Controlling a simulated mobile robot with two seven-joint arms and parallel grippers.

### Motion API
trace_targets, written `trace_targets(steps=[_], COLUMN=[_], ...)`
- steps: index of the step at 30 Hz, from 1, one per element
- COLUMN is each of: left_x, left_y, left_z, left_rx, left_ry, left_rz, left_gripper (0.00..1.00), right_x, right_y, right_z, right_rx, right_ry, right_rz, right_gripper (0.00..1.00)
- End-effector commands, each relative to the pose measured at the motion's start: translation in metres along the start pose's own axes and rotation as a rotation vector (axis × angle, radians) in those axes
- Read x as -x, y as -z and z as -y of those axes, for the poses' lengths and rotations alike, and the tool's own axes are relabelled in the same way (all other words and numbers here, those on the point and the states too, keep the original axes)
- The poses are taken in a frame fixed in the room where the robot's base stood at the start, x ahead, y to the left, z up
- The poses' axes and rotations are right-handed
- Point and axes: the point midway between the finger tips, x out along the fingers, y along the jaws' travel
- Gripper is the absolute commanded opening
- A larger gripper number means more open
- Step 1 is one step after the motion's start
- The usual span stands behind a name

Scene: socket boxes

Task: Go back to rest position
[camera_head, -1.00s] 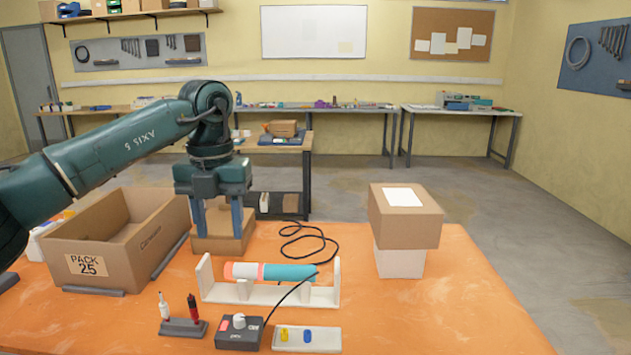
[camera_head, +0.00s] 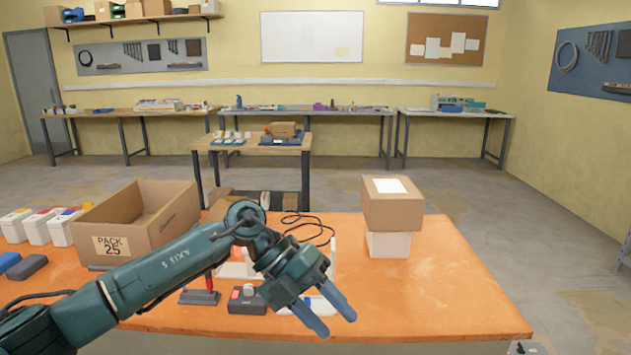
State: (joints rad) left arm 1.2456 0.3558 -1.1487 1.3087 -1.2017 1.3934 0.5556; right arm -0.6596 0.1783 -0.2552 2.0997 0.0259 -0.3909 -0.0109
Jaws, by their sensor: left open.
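My left gripper (camera_head: 332,311) is open and empty. It is over the front edge of the orange table (camera_head: 440,290), its two blue fingers pointing down and to the right. My left arm comes in from the lower left and crosses in front of the table. The white stand (camera_head: 233,270) in the middle is mostly hidden behind my arm, and the tube on it cannot be made out. My right gripper is not in view.
An open cardboard box marked PACK 25 (camera_head: 140,225) stands at the left, near several white bins (camera_head: 38,227). A cardboard box (camera_head: 392,207) sits on a white box (camera_head: 389,244) at the right. A control box (camera_head: 247,300) is beside my wrist. The table's right front is clear.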

Motion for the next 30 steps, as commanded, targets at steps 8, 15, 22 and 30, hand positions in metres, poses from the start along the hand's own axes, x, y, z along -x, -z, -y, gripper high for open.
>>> trace_targets(steps=[8,15,22,30], left_x=[-0.059,-0.039,-0.038,-0.086], left_y=[0.03,0.024,0.04,0.139], left_z=[0.064,0.036,-0.077,-0.218], left_rx=[0.169,0.594,1.188,1.93], left_ry=[0.801,1.325,1.569,1.487], left_rz=[0.061,0.299,0.604,0.898], left_gripper=[0.45,0.45,0.45,0.45], right_x=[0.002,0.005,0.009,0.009], right_y=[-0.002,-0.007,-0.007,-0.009], right_z=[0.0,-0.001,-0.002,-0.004], right_rx=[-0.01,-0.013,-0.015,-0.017], right_ry=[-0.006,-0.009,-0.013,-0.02], right_rz=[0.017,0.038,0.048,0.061], right_gripper=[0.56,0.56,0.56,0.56])
